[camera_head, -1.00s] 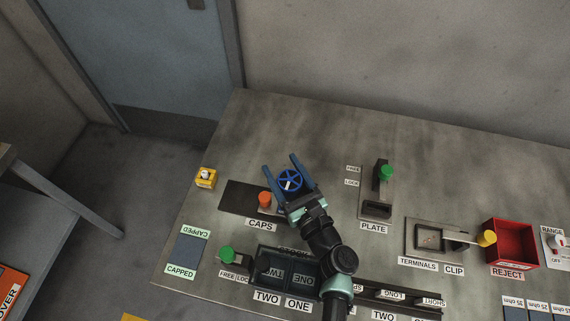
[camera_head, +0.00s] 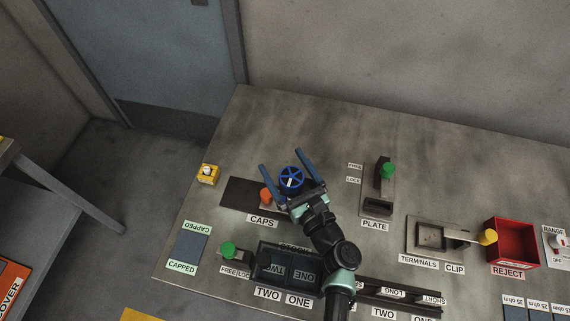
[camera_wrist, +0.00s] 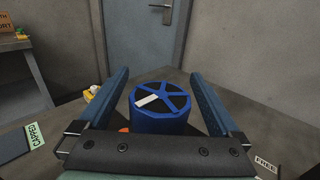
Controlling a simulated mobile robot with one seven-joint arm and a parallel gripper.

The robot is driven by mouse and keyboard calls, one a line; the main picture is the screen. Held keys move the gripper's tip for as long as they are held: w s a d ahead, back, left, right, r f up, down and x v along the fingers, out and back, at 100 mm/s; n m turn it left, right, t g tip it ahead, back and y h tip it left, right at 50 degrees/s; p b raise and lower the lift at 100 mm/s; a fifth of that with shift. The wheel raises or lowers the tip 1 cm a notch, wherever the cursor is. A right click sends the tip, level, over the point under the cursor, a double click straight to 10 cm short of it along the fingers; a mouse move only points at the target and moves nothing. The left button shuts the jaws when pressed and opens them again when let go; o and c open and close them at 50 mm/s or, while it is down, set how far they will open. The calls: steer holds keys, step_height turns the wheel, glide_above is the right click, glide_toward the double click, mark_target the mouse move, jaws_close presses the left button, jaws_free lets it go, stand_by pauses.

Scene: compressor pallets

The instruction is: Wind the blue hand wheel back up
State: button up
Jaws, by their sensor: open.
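The blue hand wheel (camera_head: 291,178) is a round, spoked wheel with a white mark on one spoke. It stands at the back of the bench by the dark caps plate. In the wrist view the wheel (camera_wrist: 160,108) sits between the fingers, with a gap on both sides. My gripper (camera_head: 284,159) is open, with one blue finger on each side of the wheel. The white mark points to the lower left in the wrist view. An orange knob (camera_head: 266,196) is left of the wheel, partly hidden by my gripper.
A yellow box with a white button (camera_head: 208,174) stands at the bench's left. The plate fixture with a green knob (camera_head: 388,170) stands to the right. A red reject bin (camera_head: 512,248) is farther right. The bench behind the wheel is clear.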

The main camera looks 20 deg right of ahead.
steer(key=s+d+b, duration=0.1)
steer(key=s, duration=1.2)
steer(key=shift+d, duration=0.3)
steer(key=shift+w, duration=0.1)
step_height(320, 180, up, 10)
steer(key=r+n+g+y, duration=0.1)
steer(key=n+y, duration=0.1)
steer(key=n, duration=0.9)
glide_above(281, 176)
steer(key=shift+f, duration=0.25)
steer(key=w+a+r+n+t+h, duration=0.1)
steer(key=w+a+r+n+t, duration=0.2)
steer(key=r+n, duration=0.8)
steer(key=w+a+r+n+t, duration=0.1)
steer(key=w+a+r+n, duration=0.35)
steer(key=r, duration=1.35)
steer(key=s+a+r+n+t+h, duration=0.1)
steer(key=s+a+r+n+t, duration=0.1)
steer(key=s+r, duration=0.5)
steer(key=s+a+r+n+t+h, duration=0.2)
steer(key=s+r+n+t, duration=0.2)
steer(key=r, duration=0.9)
steer(key=s+n, duration=0.2)
steer(key=s, duration=0.1)
steer(key=shift+r+t, duration=0.3)
steer(key=shift+r, duration=0.05)
steer(key=shift+a, duration=0.1)
steer(key=shift+c, duration=0.2)
